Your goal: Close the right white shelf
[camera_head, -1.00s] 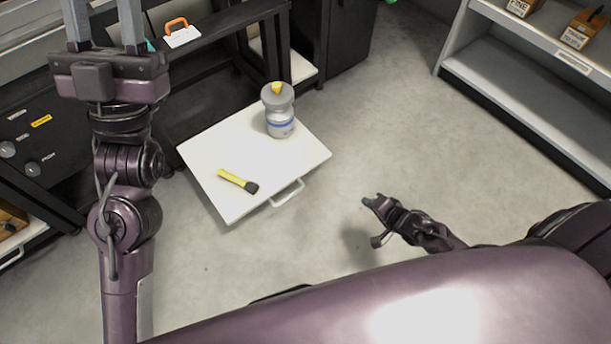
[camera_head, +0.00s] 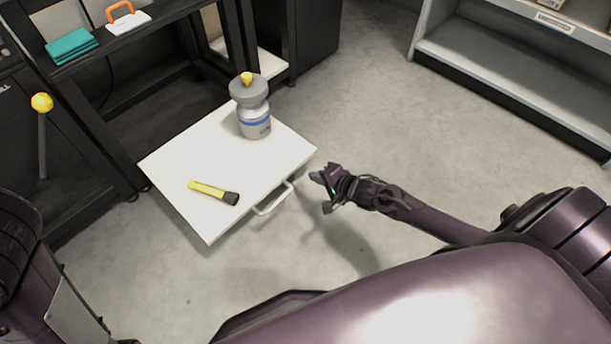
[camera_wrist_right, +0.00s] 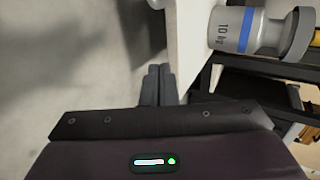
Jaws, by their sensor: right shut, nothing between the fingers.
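The white shelf (camera_head: 170,165) is pulled out from the black table frame, with a white handle (camera_head: 274,200) on its front edge. A grey weight with a blue band (camera_head: 255,122) stands on it, and a yellow and black flashlight (camera_head: 212,193) lies on it. My right gripper (camera_head: 317,178) is just right of the shelf's front edge, apart from the handle. In the right wrist view its fingers (camera_wrist_right: 158,84) are together and empty, beside the white shelf's edge (camera_wrist_right: 188,45). My left gripper is out of the picture; only part of that arm shows at lower left.
The black table (camera_head: 84,72) carries a teal item (camera_head: 71,46) and a white item with an orange handle (camera_head: 127,20). A yellow-knobbed lever (camera_head: 42,103) is at left. A grey shelving unit (camera_head: 500,70) stands at upper right. Grey floor between is clear.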

